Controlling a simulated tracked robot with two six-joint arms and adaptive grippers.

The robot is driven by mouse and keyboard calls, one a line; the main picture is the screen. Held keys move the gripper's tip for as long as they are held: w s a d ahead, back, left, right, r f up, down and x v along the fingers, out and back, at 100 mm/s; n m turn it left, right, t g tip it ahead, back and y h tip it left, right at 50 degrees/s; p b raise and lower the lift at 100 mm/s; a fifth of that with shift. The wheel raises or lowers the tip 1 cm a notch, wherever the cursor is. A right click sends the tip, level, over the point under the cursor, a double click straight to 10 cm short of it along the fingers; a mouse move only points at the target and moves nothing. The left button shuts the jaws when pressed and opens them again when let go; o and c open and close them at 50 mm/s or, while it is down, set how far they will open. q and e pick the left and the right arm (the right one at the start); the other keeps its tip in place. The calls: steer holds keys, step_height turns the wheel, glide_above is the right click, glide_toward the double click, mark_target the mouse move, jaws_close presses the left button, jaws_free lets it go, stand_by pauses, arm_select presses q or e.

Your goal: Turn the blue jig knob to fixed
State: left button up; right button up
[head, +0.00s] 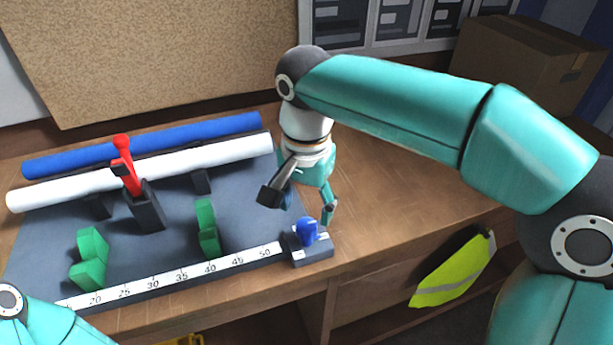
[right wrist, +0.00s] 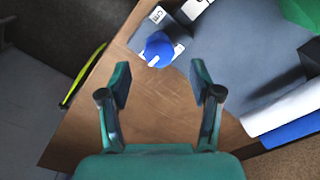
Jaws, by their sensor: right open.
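The blue jig knob (head: 307,231) sits on a small dark block (head: 313,255) at the right end of the white ruler strip (head: 180,277). In the right wrist view the knob (right wrist: 159,49) looks round and blue, with a white mark on its lower edge and white labels beside it. My right gripper (head: 300,205) is open and empty, above and just behind the knob. In the right wrist view its two fingers (right wrist: 161,84) are spread, with the knob beyond the tips and between their lines. My left gripper is out of view; only part of my left arm shows at lower left.
A red toggle clamp (head: 126,170), green blocks (head: 92,255), a white tube (head: 150,170) and a blue tube (head: 150,145) stand on the grey mat (head: 160,235). A yellow-green vest (head: 453,270) hangs at the bench front. The bench right of the knob is bare.

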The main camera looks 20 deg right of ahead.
mark_target(307, 223)
step_height(307, 223, up, 7)
stand_by(0.3)
stand_by(0.5)
